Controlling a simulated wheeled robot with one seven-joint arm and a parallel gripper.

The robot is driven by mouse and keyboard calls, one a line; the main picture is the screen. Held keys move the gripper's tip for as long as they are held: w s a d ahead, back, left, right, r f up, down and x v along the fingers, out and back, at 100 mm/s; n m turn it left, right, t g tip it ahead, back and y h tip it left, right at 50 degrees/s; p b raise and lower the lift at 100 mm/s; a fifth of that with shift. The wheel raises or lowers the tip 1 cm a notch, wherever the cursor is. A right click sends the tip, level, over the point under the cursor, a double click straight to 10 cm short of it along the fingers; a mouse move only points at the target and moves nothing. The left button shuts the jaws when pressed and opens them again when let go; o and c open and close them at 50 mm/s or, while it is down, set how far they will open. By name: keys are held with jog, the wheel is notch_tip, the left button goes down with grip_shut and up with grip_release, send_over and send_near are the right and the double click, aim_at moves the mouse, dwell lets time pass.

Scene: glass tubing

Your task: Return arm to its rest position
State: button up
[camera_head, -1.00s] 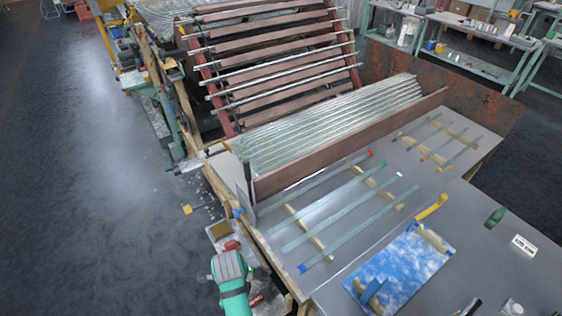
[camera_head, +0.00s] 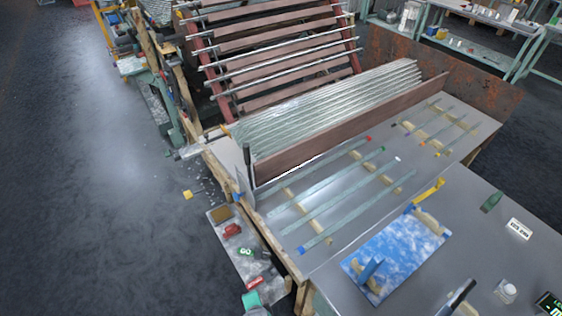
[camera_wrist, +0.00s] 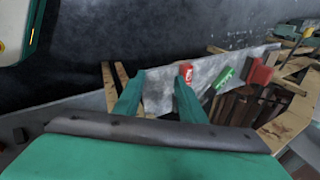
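My gripper (camera_wrist: 159,76) shows in the wrist view as two teal fingers standing apart with nothing between them, so it is open and empty. Its fingers point toward a grey tray (camera_wrist: 157,97) beside the workbench; the distance between them is hard to tell. In the head view only a small teal piece of my arm (camera_head: 252,300) shows at the bottom edge. The fingers are not visible there.
The grey tray (camera_head: 219,243) holds red and green items left of the workbench (camera_head: 335,258). Glass rods lie on wooden strips on the bench, near a stacked bundle of tubes (camera_head: 330,108). A blue-and-white board (camera_head: 395,250) lies closer. Open floor (camera_head: 90,220) lies left.

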jog(key=s+d+r+n+t, duration=0.2)
jog(key=s+r+n+t, duration=0.1)
jog(key=r, duration=0.5)
jog(key=s+d+r+n+t, duration=0.3)
jog(key=s+r+n, duration=0.3)
jog(key=s+r, duration=0.2)
jog(key=s+d+r+n+t+h, duration=0.1)
jog(key=s+d+r+n+t, duration=0.2)
jog(key=r, duration=0.6)
jog(key=s+n+t, duration=0.1)
jog(key=s, duration=0.1)
jog(key=shift+s+d+n+t, duration=0.15)
jog(key=shift+s+n+t, duration=0.15)
jog(key=shift+c, duration=0.7)
